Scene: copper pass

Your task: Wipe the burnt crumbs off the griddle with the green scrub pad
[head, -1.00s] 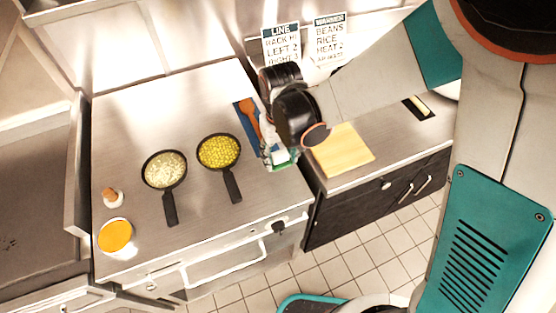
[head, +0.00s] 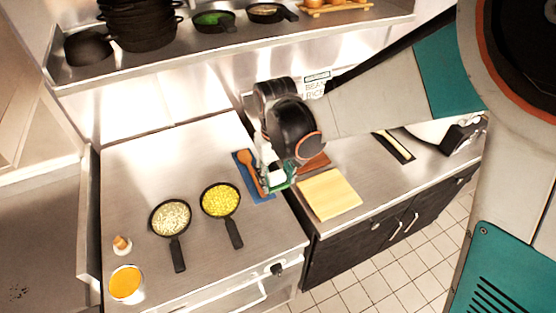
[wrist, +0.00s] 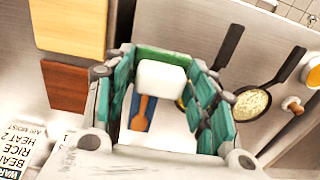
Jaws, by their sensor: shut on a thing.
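The griddle (head: 45,235) is the dark grey flat surface at the left of the head view, with a small patch of black crumbs (head: 18,292) near its lower left. My gripper (head: 277,178) is over the right part of the steel counter, beside the blue mat (head: 243,160). It is shut on the scrub pad, whose green layer (wrist: 165,55) and white block (wrist: 162,76) show between the teal fingers in the wrist view. The griddle is far to the left of my gripper. I cannot tell whether the pad touches the counter.
An orange spoon (head: 247,165) lies on the blue mat. Two pans, one with pale food (head: 170,217) and one with yellow food (head: 220,200), stand between gripper and griddle. An orange-topped container (head: 126,283) and a small shaker (head: 122,244) stand front left. A shelf (head: 230,40) overhangs the back.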

